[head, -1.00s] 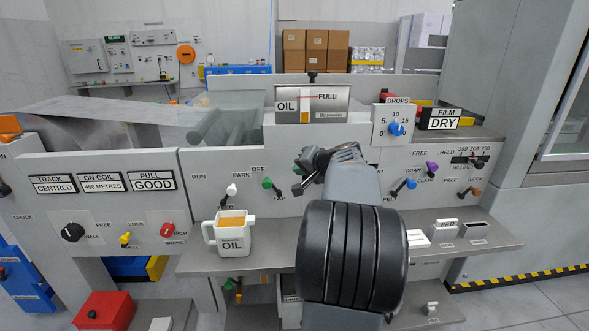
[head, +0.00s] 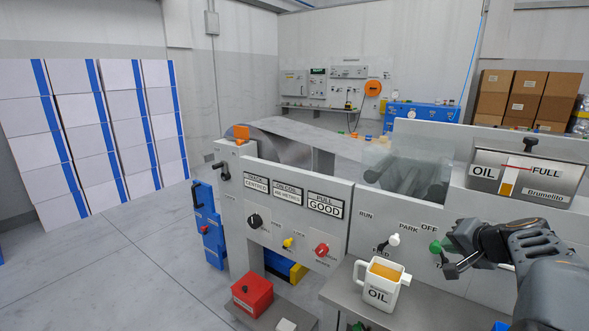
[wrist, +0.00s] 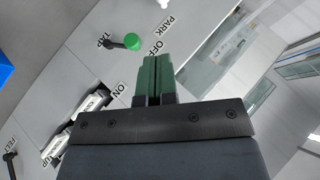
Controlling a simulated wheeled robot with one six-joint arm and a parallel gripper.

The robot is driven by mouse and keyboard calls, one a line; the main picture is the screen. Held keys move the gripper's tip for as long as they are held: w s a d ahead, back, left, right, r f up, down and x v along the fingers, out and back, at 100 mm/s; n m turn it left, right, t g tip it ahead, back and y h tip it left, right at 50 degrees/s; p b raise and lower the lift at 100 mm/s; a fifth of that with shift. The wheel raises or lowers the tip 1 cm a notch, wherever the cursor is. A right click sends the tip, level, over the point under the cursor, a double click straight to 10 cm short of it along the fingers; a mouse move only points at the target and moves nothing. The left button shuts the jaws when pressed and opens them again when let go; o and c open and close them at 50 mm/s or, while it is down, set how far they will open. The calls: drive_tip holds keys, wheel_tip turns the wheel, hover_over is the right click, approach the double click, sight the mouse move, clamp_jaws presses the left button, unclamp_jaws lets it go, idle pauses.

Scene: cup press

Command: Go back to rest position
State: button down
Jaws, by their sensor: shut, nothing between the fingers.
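My gripper (head: 452,262) is at the right of the head view, in front of the machine panel near the green-knobbed lever (head: 435,246). In the wrist view my gripper (wrist: 154,62) has its two green fingers together, with nothing between them. The green knob (wrist: 132,41) shows just beyond and left of the fingertips, apart from them in the picture. The white OIL cup (head: 378,284), full of amber liquid, stands upright on the grey shelf, left of and below my gripper.
The machine panel carries a white-knobbed lever (head: 393,240), a black knob (head: 254,220) and a red knob (head: 322,250). A red box (head: 252,294) stands low at the front. White boxes (head: 95,140) are stacked at the left wall. Open floor (head: 130,260) lies left.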

drive_tip(key=s+a+r+n+g+p, duration=0.2)
drive_tip(key=a+p, duration=0.1)
drive_tip(key=a, duration=0.3)
drive_tip(key=s+a+r+n+g+y+p, duration=0.1)
drive_tip(key=s+a+r+p, duration=0.15)
drive_tip(key=a, duration=0.25)
drive_tip(key=s+a+r+n+g+p, duration=0.1)
drive_tip(key=a+r+n+g+p, duration=0.1)
drive_tip(key=a+p, duration=0.3)
drive_tip(key=s+a+r+n+g+h+p, duration=0.1)
drive_tip(key=s+a+r+n+h+p, duration=0.1)
drive_tip(key=s+a+n+p, duration=0.2)
drive_tip(key=s+a+p, duration=0.3)
drive_tip(key=s, duration=0.2)
drive_tip(key=shift+a+r+n+g, duration=0.25)
drive_tip(key=shift+r+n+g, duration=0.05)
drive_tip(key=shift+n+g, duration=0.1)
drive_tip(key=shift+s, duration=0.1)
